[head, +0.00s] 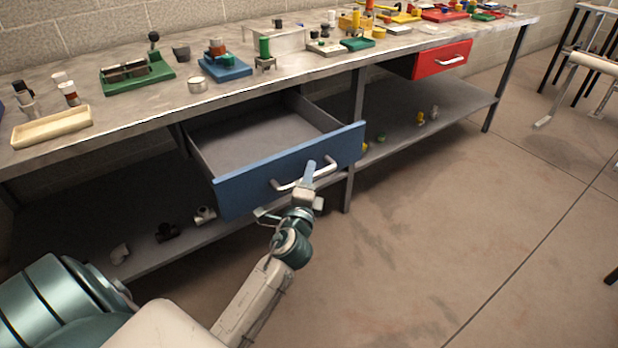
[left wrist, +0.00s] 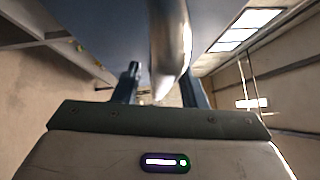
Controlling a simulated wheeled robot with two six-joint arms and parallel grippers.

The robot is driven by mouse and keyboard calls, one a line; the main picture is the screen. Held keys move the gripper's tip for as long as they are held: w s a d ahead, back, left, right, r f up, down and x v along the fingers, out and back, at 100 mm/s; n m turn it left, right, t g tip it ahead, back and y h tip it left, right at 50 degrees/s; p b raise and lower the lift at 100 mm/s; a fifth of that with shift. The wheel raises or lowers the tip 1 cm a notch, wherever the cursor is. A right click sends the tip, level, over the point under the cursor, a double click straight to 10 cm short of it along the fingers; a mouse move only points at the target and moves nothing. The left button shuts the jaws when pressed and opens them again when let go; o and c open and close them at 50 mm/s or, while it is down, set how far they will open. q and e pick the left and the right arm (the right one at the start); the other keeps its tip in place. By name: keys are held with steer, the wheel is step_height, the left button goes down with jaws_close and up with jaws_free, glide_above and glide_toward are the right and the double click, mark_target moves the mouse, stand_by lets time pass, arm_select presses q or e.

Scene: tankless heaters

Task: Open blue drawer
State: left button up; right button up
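The blue drawer (head: 240,187) under the workbench is pulled well out, and its grey inside shows empty. Its silver bar handle (head: 284,186) is on the blue front. My left gripper (head: 308,178) is at the right part of this handle. In the left wrist view the handle (left wrist: 170,45) lies between the two fingers of my left gripper (left wrist: 162,88). The fingers are spread apart, with a gap beside the handle on the left. Contact on the right side is hard to tell. My right gripper is not in view.
The workbench top (head: 150,110) carries a green fixture (head: 135,76), a blue fixture (head: 224,68) and a beige tray (head: 52,127). A red drawer (head: 440,60) farther right is also out. Pipe fittings lie on the lower shelf (head: 140,257). The floor in front is clear.

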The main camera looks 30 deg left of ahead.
arm_select(q)
steer(key=shift+s, duration=0.1)
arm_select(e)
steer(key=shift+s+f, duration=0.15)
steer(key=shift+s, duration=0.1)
arm_select(q)
steer(key=shift+s+d+f, duration=0.15)
steer(key=shift+s, duration=0.1)
steer(key=b+v, duration=0.1)
steer(key=v, duration=0.9)
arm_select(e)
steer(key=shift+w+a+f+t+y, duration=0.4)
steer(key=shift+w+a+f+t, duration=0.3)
